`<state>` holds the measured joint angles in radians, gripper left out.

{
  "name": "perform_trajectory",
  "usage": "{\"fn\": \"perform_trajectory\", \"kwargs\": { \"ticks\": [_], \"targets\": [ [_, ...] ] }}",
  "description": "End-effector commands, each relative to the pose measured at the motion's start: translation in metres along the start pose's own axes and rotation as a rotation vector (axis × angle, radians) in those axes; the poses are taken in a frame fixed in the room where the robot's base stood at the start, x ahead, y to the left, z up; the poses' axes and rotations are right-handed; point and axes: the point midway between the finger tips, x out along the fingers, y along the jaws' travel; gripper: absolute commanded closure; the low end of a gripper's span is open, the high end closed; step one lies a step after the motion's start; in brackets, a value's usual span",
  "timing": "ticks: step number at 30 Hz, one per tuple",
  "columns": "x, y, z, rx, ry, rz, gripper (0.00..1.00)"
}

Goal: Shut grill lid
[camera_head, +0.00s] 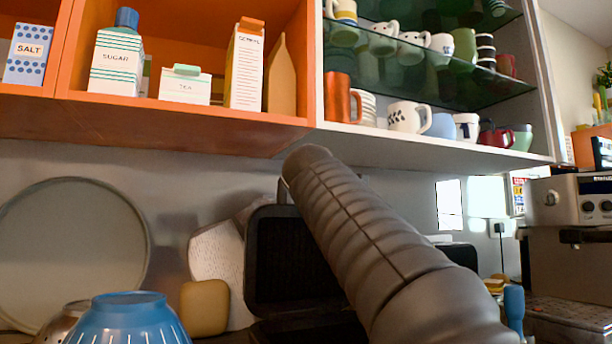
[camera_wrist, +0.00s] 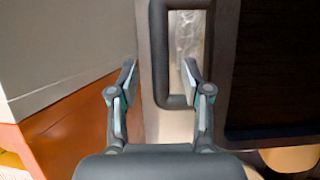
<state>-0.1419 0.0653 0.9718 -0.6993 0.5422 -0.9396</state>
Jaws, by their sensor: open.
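The grill is black, and its lid (camera_head: 288,258) stands raised, with the ribbed inner face showing in the head view. My arm crosses in front of it and hides its right part. A grey handle (camera_head: 283,188) rises from the lid's top edge. In the wrist view the handle is a dark loop (camera_wrist: 158,60), with the dark lid (camera_wrist: 275,70) to its right. My gripper (camera_wrist: 160,72) is open, its fingertips on either side of one bar of the loop in the picture. I cannot tell whether they touch it. The gripper is not clear in the head view.
An orange cabinet (camera_head: 180,118) with cartons and a shelf (camera_head: 440,140) of mugs hang above the arm. A blue bowl (camera_head: 128,318), a round tray (camera_head: 75,250) and a white board (camera_head: 215,262) stand left of the grill. A coffee machine (camera_head: 575,240) is at right.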

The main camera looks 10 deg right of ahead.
Motion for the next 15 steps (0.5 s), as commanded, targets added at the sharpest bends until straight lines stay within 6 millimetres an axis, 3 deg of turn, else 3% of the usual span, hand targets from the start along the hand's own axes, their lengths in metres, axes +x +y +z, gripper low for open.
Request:
{"fn": "perform_trajectory", "kwargs": {
  "ticks": [6,15],
  "targets": [
    [0.035,0.002,0.000,-0.001,-0.001,0.000,0.52],
    [0.051,0.000,0.000,-0.001,0.001,0.000,0.52]
  ]
}}
